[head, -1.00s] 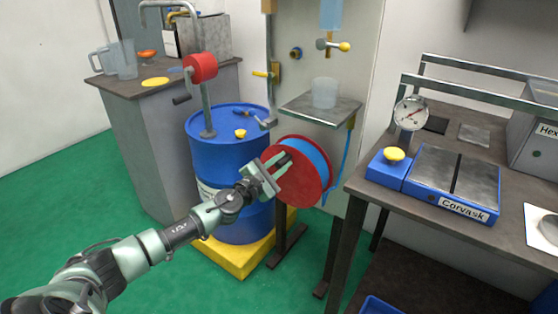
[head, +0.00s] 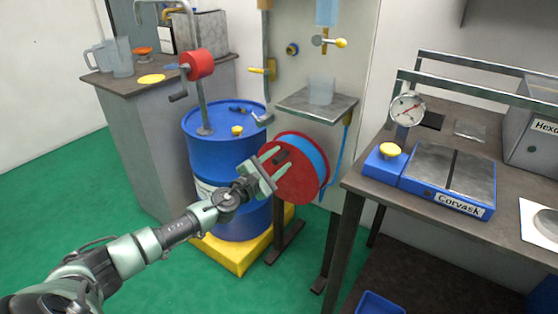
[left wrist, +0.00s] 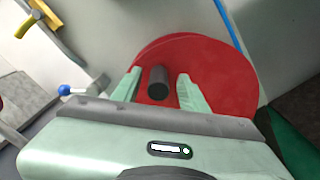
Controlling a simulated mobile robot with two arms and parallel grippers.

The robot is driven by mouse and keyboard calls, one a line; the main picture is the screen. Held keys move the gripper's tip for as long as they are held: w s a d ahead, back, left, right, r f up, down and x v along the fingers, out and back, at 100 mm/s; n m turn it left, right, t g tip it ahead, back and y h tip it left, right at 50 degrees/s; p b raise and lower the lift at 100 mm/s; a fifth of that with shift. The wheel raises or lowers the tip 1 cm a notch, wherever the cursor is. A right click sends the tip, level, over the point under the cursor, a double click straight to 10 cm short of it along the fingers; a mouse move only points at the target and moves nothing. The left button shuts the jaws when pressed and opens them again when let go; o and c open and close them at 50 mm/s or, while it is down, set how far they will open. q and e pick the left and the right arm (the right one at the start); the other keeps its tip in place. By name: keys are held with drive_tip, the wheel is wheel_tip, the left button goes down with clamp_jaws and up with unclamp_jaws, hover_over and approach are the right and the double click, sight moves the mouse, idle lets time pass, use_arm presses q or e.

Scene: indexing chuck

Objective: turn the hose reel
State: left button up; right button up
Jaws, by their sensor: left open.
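The hose reel (head: 302,185) has red side discs and blue hose wound between them, on a dark stand beside the blue drum. Its red disc (left wrist: 215,75) fills the middle of the left wrist view, with a dark cylindrical handle (left wrist: 159,83) standing out from it. My left gripper (head: 279,160) is open in front of the disc. In the left wrist view its two green fingers (left wrist: 158,88) lie either side of the handle, with gaps on both sides. The handle is mostly hidden behind the fingers in the head view. My right gripper is not in view.
A blue drum (head: 222,155) with a red-topped crank pump stands on a yellow base (head: 238,256) left of the reel. A small shelf (head: 318,104) holds a clear beaker above the reel. A workbench (head: 400,195) stands close on the right.

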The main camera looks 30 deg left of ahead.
use_arm(q)
drive_tip(key=s, duration=0.6)
drive_tip(key=shift+s+a+f, duration=0.1)
drive_tip(key=shift+s+a, duration=0.15)
drive_tip(key=shift+s, duration=0.45)
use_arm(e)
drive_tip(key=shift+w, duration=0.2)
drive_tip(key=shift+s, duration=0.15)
